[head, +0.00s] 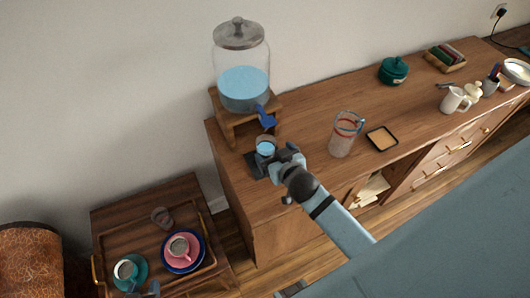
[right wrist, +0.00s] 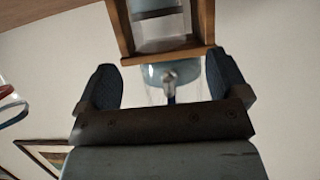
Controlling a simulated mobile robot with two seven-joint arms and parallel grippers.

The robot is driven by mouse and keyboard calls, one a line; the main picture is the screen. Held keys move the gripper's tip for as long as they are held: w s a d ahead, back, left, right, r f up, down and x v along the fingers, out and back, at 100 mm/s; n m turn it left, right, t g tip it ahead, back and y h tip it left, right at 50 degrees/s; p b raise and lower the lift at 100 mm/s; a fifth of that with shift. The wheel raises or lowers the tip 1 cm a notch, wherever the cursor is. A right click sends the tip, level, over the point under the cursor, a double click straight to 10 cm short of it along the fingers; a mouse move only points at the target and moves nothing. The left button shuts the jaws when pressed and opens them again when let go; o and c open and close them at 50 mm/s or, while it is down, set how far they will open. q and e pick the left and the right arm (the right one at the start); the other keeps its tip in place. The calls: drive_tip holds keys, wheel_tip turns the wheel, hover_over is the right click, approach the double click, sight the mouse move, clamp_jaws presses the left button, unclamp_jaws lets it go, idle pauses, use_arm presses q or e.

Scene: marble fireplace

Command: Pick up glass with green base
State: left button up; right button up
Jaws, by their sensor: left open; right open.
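A small clear glass (head: 266,146) with light blue contents stands on the wooden sideboard, below the blue tap of a large glass dispenser (head: 243,88). Its base is hidden by my right gripper (head: 276,162), so no green base shows. My right gripper is open at the near side of this glass. In the right wrist view its two dark fingers (right wrist: 163,88) are spread wide, with clear and bluish glass showing between them; contact cannot be told.
A clear pitcher with red and blue bands (head: 345,135) and a black-rimmed square tray (head: 382,138) stand right of my right gripper. The dispenser's wooden stand (head: 229,113) is close behind. A low table at left holds cups on saucers (head: 197,260). A green pot (head: 393,71) stands farther back.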

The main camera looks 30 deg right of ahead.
sight(262, 138)
drive_tip(key=x, duration=0.4)
drive_tip(key=p+x, duration=0.1)
drive_tip(key=shift+w+r, duration=0.15)
drive_tip(key=shift+w, duration=0.35)
drive_tip(key=shift+w+f, duration=0.3)
drive_tip(key=shift+w, duration=0.2)
drive_tip(key=c, duration=1.5)
drive_tip(key=shift+r, duration=0.1)
drive_tip(key=shift+c, duration=0.2)
